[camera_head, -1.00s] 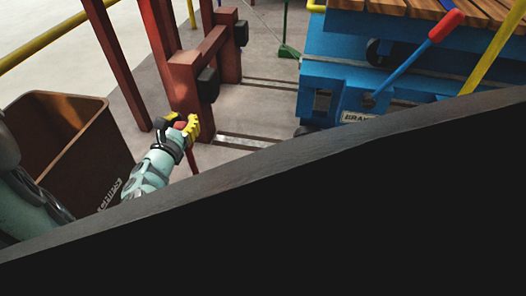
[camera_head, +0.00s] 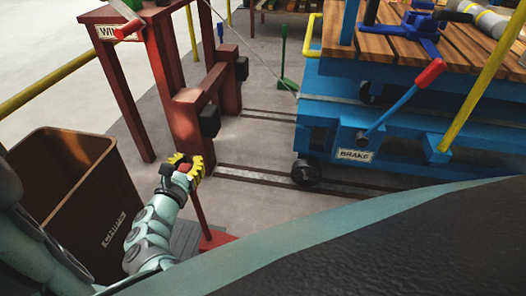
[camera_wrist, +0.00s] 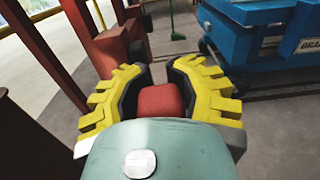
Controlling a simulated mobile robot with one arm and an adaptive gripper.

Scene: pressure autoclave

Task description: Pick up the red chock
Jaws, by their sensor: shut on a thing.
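The red chock (camera_head: 217,240) is a flat red piece low beside my forearm, with a thin red rod (camera_head: 199,212) rising from it. The rod's top has a red knob, which shows between the yellow fingers in the wrist view (camera_wrist: 160,102). My gripper (camera_head: 186,167) is shut on this knob. My forearm and the dark edge of my body hide part of the chock. I cannot tell whether the chock touches the floor.
A blue cart (camera_head: 335,130) with a brake lever (camera_head: 400,100) stands right on floor rails (camera_head: 265,178). A red winch frame (camera_head: 185,130) stands just beyond my gripper. A brown bin (camera_head: 75,200) is left. A green chock (camera_head: 286,84) is farther back.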

